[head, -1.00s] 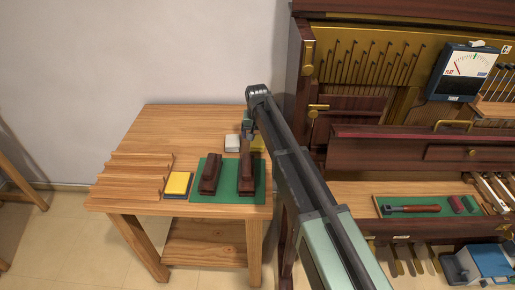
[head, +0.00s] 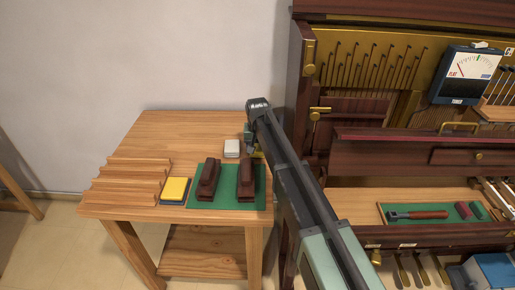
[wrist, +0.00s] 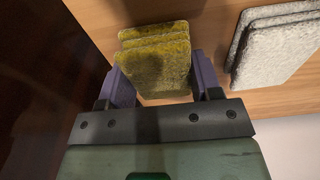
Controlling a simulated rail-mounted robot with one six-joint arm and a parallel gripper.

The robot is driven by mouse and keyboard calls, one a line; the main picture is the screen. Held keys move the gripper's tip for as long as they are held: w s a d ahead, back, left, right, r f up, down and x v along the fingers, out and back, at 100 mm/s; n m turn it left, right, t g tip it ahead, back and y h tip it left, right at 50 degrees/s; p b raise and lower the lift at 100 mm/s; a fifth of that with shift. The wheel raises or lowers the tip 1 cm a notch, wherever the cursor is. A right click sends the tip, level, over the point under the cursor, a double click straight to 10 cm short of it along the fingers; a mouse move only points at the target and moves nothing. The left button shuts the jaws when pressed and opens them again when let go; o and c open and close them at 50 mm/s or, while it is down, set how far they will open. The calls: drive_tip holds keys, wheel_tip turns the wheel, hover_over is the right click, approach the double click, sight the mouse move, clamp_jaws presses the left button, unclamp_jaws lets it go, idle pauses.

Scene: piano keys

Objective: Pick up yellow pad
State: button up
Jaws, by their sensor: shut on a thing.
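My gripper (wrist: 162,82) is shut on a yellow pad (wrist: 157,68), with one purple finger on each side of it. The pad looks olive in the shade, and more yellow layers show behind it in the wrist view. In the head view my gripper (head: 251,146) is over the right part of the wooden table, and only a small bit of yellow (head: 257,154) shows beside my arm. I cannot tell whether the held pad touches the table. Another yellow pad (head: 175,189) lies on a blue one at the table's front left.
A white pad stack (head: 232,148) stands close left of my gripper; it also shows in the wrist view (wrist: 272,45). Two dark brown blocks (head: 208,180) sit on a green mat (head: 227,198). A slotted wooden rack (head: 125,180) is at left. The piano (head: 305,100) stands right.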

sight(257, 145)
wheel_tip(257, 145, up, 20)
drive_tip(key=p, duration=2)
